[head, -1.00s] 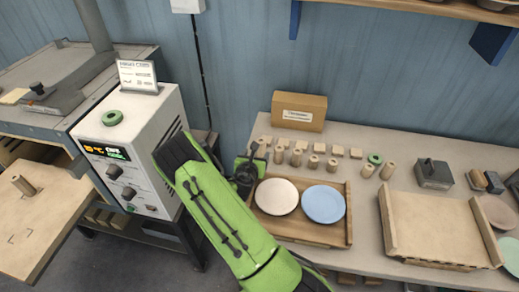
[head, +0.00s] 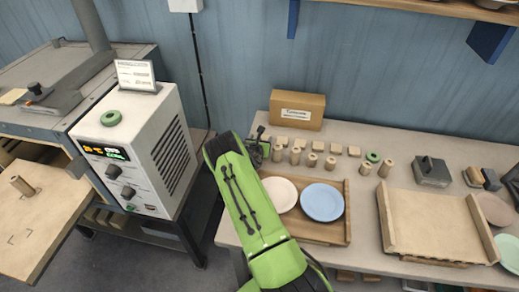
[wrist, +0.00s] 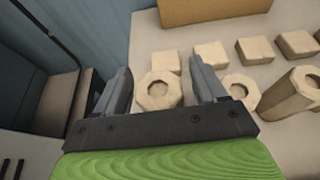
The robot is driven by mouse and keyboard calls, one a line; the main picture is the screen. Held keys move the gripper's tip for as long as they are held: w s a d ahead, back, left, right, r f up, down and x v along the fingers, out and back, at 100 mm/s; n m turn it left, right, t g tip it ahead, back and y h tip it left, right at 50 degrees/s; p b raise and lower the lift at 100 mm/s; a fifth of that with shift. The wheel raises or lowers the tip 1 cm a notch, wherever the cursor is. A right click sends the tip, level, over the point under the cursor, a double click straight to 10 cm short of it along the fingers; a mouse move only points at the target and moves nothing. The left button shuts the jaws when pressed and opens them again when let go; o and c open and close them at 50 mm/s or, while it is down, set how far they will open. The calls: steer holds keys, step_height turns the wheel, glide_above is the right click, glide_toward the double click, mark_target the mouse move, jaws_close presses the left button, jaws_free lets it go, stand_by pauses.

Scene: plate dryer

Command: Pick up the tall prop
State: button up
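Several wooden props stand in a row on the table. In the head view, one prop (head: 278,153) stands close to my gripper (head: 258,150), and another upright prop (head: 295,156) stands to its right. In the wrist view, my gripper (wrist: 161,68) is open, with an octagonal prop with a hollow top (wrist: 158,91) showing between its fingers. A second such prop (wrist: 243,90) is just right of the right finger, and a longer-looking one (wrist: 291,94) is farther right. I cannot tell for sure which is the tall prop. No contact with the fingers is visible.
Small wooden blocks (head: 335,149) line up behind the props, before a cardboard box (head: 297,110). A wooden tray (head: 347,210) holds a cream plate (head: 280,194) and a blue plate (head: 322,203) in front. A white control unit (head: 140,150) stands to the left.

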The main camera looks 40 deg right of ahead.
steer(key=c, duration=1.2)
steer(key=shift+r, duration=0.15)
step_height(320, 180, up, 18)
steer(key=shift+f+p, duration=0.1)
steer(key=shift+p, duration=0.65)
